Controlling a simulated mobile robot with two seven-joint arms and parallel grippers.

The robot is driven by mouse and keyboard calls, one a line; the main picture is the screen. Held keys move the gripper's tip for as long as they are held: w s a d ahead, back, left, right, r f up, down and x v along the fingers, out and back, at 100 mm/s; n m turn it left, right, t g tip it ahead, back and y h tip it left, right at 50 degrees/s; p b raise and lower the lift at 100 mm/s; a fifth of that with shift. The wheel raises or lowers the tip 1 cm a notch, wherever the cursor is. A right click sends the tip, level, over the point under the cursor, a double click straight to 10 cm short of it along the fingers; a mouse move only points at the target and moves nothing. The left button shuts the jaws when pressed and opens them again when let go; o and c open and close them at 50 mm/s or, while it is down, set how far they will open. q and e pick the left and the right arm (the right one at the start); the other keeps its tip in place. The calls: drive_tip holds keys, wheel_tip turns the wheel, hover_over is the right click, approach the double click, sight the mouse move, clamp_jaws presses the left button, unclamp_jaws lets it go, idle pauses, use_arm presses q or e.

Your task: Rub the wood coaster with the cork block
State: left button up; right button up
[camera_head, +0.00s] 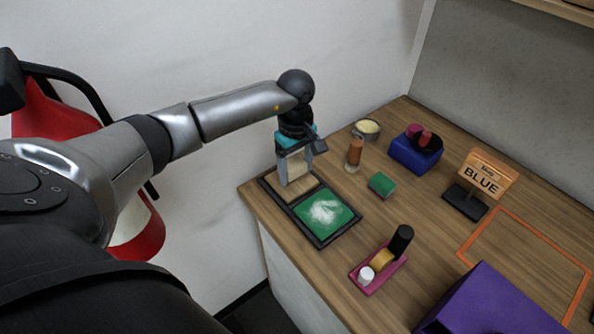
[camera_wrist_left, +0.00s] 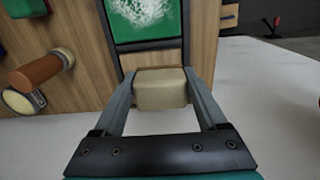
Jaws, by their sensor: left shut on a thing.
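My left gripper (camera_head: 294,172) is shut on a beige block, the cork block (camera_head: 293,163), over the left part of a dark-framed tray (camera_head: 319,239). The cork block (camera_wrist_left: 160,88) also shows between the two fingers in the left wrist view. A tan wooden square (camera_head: 300,187), seemingly the wood coaster, fills that part of the tray. The gripper partly covers it, and I cannot tell whether the block touches it. The other part holds a green panel (camera_head: 344,216) with white powder. My right gripper is not in view.
Behind stand a brown cylinder (camera_head: 354,152), a round tin (camera_head: 367,127) and a blue box (camera_head: 414,154). A green block (camera_head: 382,184), a pink rack (camera_head: 372,282), a "BLUE" sign (camera_head: 484,180) and a purple box (camera_head: 490,305) are right. The orange-outlined area (camera_head: 525,262) is mostly bare.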

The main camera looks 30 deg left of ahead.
use_arm(q)
drive_tip(key=shift+r+p, duration=0.7)
drive_tip(key=shift+r, duration=0.65)
